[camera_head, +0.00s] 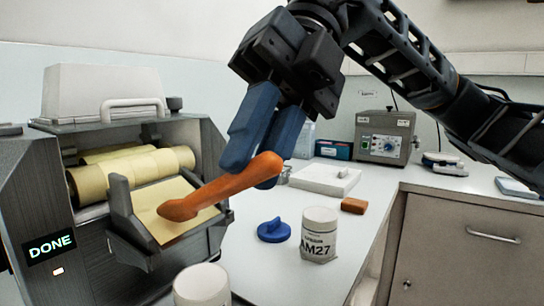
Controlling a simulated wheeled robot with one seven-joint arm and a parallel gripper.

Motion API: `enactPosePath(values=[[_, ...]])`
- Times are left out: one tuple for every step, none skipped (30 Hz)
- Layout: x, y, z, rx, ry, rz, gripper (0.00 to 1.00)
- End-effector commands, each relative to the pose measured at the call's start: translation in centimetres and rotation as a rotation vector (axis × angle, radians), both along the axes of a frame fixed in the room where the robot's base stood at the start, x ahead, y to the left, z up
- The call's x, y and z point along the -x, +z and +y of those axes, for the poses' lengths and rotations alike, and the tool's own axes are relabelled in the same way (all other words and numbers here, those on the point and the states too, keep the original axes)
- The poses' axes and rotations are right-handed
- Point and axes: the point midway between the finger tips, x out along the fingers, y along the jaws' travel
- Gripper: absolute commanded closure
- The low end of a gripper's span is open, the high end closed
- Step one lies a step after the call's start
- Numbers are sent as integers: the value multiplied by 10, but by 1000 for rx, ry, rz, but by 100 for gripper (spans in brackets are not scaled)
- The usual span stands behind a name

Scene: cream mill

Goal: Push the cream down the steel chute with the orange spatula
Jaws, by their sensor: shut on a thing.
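My gripper (254,168), with blue fingers, is shut on the handle of the orange spatula (222,192). The spatula slants down to the left, and its rounded head is over the steel chute (122,203) at the front of the mill (40,190). Pale yellow cream (152,197) covers the chute's sloping floor. The head appears to be at or just above the cream; I cannot tell whether it touches. Yellow-coated rollers (135,168) show behind the chute. The head and handle hide part of the cream and the chute's right side.
A jar marked AM27 (319,236), a blue lid-like piece (274,230) and a brown block (354,206) are to the right. A grey instrument (384,136) stands behind. The mill's display reads DONE.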

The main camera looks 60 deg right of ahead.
Motion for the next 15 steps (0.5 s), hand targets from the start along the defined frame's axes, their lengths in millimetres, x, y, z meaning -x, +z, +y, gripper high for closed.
enactPosePath(values=[[-4,1,0,1,1,1,100],[-6,2,0,1,2,0,100],[-9,3,0,1,2,0,100],[-11,4,0,1,2,0,100],[-12,5,0,1,2,0,100],[-12,5,0,1,2,0,100],[-13,5,0,1,2,0,100],[-13,5,0,1,1,0,100],[-14,6,0,1,2,0,100],[-15,6,0,1,1,1,100],[-16,7,0,1,0,0,100],[-18,8,0,1,1,1,100],[-20,9,0,0,1,1,100],[-22,10,0,0,1,1,100],[-25,11,0,1,1,1,100]])
